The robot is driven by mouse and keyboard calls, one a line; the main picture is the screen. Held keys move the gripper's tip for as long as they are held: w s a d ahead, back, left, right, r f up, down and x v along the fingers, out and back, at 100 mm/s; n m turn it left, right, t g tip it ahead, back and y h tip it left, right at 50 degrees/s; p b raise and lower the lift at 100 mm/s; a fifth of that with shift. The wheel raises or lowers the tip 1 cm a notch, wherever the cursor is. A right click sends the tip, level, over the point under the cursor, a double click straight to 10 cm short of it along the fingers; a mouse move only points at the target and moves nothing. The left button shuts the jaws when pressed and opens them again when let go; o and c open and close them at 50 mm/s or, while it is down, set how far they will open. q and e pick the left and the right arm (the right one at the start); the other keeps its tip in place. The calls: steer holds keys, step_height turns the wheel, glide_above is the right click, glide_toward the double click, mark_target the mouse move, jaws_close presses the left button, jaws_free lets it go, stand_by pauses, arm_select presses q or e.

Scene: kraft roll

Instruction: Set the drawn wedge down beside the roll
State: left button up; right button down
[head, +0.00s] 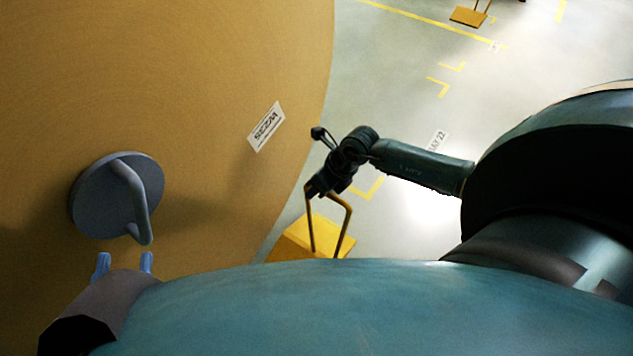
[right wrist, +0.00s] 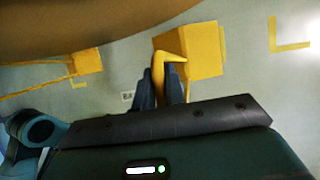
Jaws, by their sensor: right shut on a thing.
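The kraft roll (head: 230,60) is a huge brown cylinder filling the left of the head view; its edge crosses the top of the right wrist view (right wrist: 90,25). The drawn wedge (head: 312,234) is a yellow block with a bent yellow handle, at the roll's lower right edge. My right gripper (head: 318,188) is shut on that handle; the wedge also shows beyond the fingers in the right wrist view (right wrist: 204,52). I cannot tell whether the wedge touches the floor. My left gripper (head: 124,263) is open and empty, its blue fingertips apart just below the plug's handle.
A grey round plug (head: 92,205) with a bent handle sits in the roll's face, near a white label (head: 266,127). Another yellow wedge (head: 467,16) stands farther off.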

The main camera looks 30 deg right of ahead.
arm_select(q)
steer(key=shift+f, duration=0.25)
arm_select(e)
steer(key=shift+s+f, duration=0.35)
steer(key=shift+f, duration=0.2)
steer(key=shift+s+f, duration=0.3)
steer(key=shift+f, duration=0.2)
steer(key=c, duration=1.6)
jaws_free()
steer(key=shift+w+f+g, duration=0.15)
steer(key=shift+f+g, duration=0.05)
steer(key=shift+g, duration=0.1)
steer(key=shift+c, duration=0.2)
steer(key=shift+o, duration=1.4)
steer(key=shift+d+r, duration=0.1)
steer(key=shift+r, duration=0.15)
arm_select(q)
steer(key=shift+w+d, duration=0.1)
steer(key=shift+w, duration=0.1)
